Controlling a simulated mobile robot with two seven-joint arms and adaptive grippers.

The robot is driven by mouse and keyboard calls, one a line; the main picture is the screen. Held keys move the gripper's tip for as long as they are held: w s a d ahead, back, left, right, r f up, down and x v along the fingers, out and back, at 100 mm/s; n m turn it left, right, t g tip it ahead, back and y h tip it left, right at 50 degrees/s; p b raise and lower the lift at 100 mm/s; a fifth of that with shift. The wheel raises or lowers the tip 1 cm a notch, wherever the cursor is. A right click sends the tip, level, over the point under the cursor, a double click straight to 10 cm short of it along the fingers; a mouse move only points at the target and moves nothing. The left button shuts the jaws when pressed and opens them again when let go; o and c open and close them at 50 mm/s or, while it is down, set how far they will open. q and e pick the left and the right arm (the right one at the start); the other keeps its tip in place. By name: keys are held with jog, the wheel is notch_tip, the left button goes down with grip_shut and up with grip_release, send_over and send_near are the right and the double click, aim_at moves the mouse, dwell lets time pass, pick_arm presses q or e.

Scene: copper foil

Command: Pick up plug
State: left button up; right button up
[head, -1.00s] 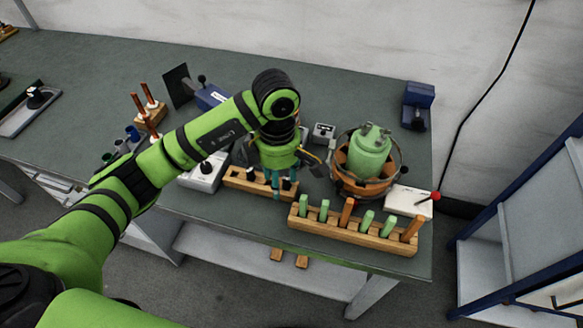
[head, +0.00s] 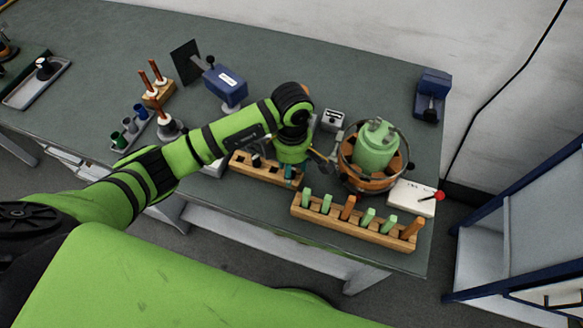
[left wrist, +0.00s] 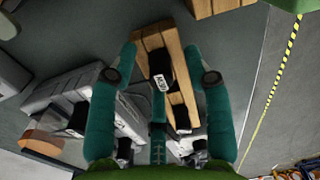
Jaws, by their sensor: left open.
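My left gripper (head: 290,178) is over the right part of the block, pointing down. In the left wrist view its teal fingers (left wrist: 160,62) are open, on either side of the block and the labelled piece. Contact cannot be told. The right gripper is not in view.
A wooden rack (head: 335,217) with green and brown pegs stands in front. A green canister in a copper ring (head: 378,150) and a white box with a red knob (head: 412,197) are to the right. Blue devices (head: 226,85) stand behind. The back of the bench is mostly clear.

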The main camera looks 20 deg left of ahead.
pick_arm(q)
grip_shut()
jog(key=shift+r, duration=0.15)
